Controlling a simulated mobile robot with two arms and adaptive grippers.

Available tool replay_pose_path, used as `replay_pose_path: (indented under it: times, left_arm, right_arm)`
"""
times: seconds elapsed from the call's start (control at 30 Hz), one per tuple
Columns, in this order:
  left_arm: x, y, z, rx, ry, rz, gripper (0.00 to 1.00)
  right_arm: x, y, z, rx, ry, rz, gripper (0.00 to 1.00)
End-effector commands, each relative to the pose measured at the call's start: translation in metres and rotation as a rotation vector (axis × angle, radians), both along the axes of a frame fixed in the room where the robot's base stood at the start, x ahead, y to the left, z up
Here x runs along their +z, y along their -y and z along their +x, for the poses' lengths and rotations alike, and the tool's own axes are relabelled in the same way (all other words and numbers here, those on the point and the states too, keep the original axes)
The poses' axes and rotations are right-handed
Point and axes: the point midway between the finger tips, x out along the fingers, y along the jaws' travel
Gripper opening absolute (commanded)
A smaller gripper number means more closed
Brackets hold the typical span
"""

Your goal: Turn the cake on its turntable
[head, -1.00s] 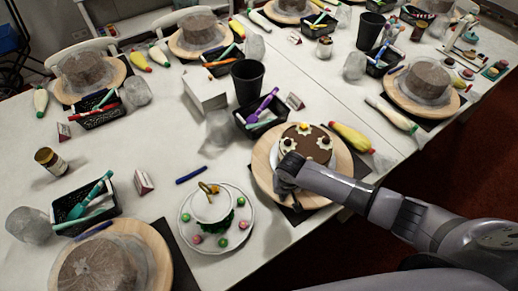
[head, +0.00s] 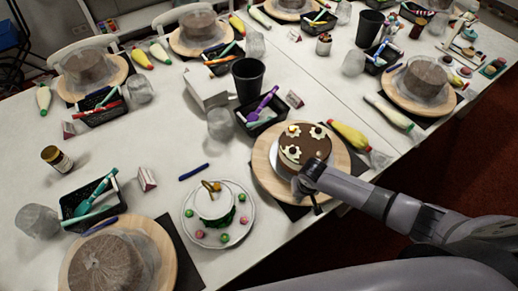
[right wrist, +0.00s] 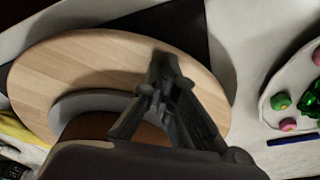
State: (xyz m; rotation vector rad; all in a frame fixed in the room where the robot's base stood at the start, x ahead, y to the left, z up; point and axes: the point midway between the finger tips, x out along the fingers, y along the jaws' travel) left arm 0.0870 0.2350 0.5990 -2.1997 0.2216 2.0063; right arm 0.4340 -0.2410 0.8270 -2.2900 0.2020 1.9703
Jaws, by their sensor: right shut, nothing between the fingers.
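The brown chocolate cake (head: 306,144) with white flower-like decorations sits on its round wooden turntable (head: 263,167) near the table's front edge. In the right wrist view, the wooden turntable (right wrist: 95,50) fills the left and middle, and the cake's side is mostly hidden behind my arm. My right gripper (head: 306,187) is at the near side of the cake, over the turntable's front part; it is shut and empty. In the right wrist view its fingers (right wrist: 163,65) point over the wooden board beside the cake. Whether they touch the cake or board, I cannot tell. My left gripper is out of view.
A black basket (head: 262,126) of tools and a black cup (head: 249,80) are behind. A yellow piping bag (head: 348,136) lies to the right. Other cakes on boards stand around the table.

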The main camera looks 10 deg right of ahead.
Motion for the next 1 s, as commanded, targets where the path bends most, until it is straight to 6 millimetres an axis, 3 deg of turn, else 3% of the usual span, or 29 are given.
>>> replay_pose_path:
  times: [0.17,0.6,1.0]
  left_arm:
    - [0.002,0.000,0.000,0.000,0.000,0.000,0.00]
    - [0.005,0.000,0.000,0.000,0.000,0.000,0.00]
    - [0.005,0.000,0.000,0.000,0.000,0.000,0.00]
  right_arm:
    - [0.001,0.005,-0.001,-0.001,-0.001,-0.002,0.00]
    - [0.000,0.059,-0.012,0.000,-0.001,-0.001,0.00]
    - [0.004,0.061,-0.012,0.000,0.001,0.001,0.00]
